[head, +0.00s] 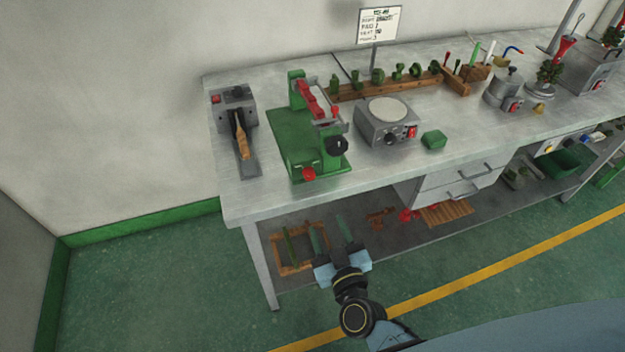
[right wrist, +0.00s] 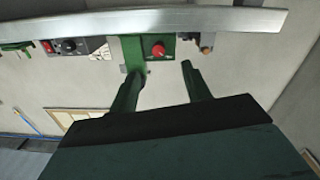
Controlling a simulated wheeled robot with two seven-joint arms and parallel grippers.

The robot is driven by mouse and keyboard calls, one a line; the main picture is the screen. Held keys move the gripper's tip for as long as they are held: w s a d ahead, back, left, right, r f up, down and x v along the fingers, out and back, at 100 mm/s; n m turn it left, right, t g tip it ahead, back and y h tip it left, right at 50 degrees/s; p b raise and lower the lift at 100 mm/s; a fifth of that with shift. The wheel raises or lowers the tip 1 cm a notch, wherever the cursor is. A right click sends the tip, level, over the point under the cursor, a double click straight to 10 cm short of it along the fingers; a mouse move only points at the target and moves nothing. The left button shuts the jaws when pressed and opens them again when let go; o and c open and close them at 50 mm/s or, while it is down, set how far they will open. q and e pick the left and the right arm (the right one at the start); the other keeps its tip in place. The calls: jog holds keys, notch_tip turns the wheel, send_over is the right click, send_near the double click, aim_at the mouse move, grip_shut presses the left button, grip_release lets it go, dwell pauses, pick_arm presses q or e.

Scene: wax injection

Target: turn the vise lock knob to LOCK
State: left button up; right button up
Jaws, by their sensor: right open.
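The green vise (head: 292,133) stands on the workbench, with a red block between its upright parts. A red knob (head: 308,174) is at its front lower edge, and a black knob (head: 337,146) is on its right side. I cannot read any lock marking. My right gripper (head: 328,220) is open and empty, in front of the bench and below its top. In the right wrist view the red knob (right wrist: 158,50) shows beyond and between the two fingers (right wrist: 160,72), apart from them. My left gripper is not in view.
The workbench (head: 240,193) has its front edge between my gripper and the vise. A grey device with a wooden-handled tool (head: 241,140) stands left of the vise. A hot plate (head: 387,120) and a green block (head: 433,139) stand to the right. A lower shelf holds a wooden frame (head: 280,270).

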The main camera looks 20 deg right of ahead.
aim_at(311, 178)
jog(key=w, duration=0.4)
jog(key=w+r+b, duration=0.1)
jog(key=w, duration=0.8)
jog(key=shift+w+d+r+b, duration=0.15)
jog(key=shift+w+b, duration=0.15)
jog(key=shift+b, duration=0.1)
jog(key=shift+c, duration=0.3)
jog(key=c, duration=0.9)
